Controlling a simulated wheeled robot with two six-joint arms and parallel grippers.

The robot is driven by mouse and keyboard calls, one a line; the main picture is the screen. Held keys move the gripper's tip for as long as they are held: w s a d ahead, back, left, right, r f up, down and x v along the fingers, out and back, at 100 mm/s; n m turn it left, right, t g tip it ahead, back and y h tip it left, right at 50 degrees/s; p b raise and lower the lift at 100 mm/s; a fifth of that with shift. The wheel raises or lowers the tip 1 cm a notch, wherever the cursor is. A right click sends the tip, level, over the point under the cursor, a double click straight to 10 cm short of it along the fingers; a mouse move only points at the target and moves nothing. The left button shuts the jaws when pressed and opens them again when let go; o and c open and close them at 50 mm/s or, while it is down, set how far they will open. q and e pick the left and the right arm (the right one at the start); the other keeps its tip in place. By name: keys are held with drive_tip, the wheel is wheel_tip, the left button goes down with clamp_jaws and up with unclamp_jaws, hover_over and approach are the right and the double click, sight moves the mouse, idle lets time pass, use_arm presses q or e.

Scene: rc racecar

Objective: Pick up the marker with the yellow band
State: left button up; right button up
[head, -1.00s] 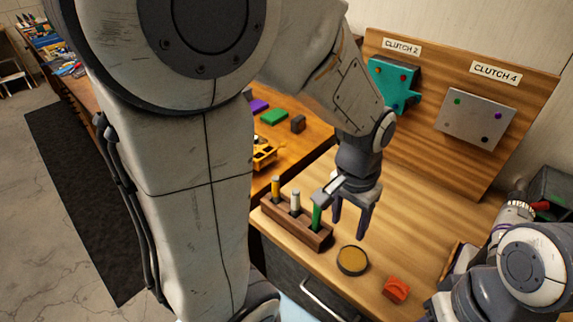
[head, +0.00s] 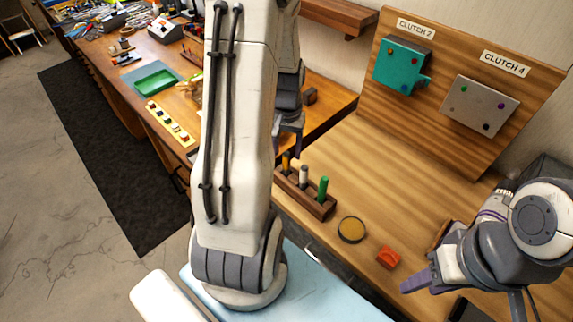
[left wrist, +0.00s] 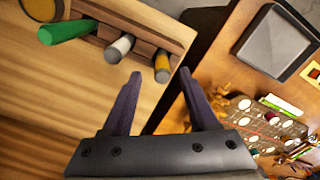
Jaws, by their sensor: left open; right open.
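A wooden holder (head: 318,209) stands on the bench with three upright markers. The yellow marker (head: 286,161) is at its far left end, the white marker (head: 304,176) in the middle and the green marker (head: 323,188) at the near end. In the left wrist view the yellow marker (left wrist: 162,67) shows between and just beyond the fingertips of my open, empty left gripper (left wrist: 160,76). In the head view my left arm partly hides that gripper (head: 290,143), near the yellow marker. My right gripper (head: 418,283) is open and empty at the right.
A round tan-topped disc (head: 351,229) and an orange-red block (head: 388,258) lie right of the holder. A wooden board with a teal box (head: 401,65) and a grey plate (head: 480,104) stands behind. A green tray (head: 155,79) lies on the left bench.

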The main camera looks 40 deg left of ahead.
sight(286, 154)
use_arm(q)
drive_tip(key=f+p, duration=0.1)
drive_tip(key=f, duration=0.3)
drive_tip(key=shift+a+p, duration=0.2)
drive_tip(key=shift+p, duration=0.15)
drive_tip(key=shift+w+f, duration=0.1)
drive_tip(key=shift+f, duration=0.45)
clamp_jaws()
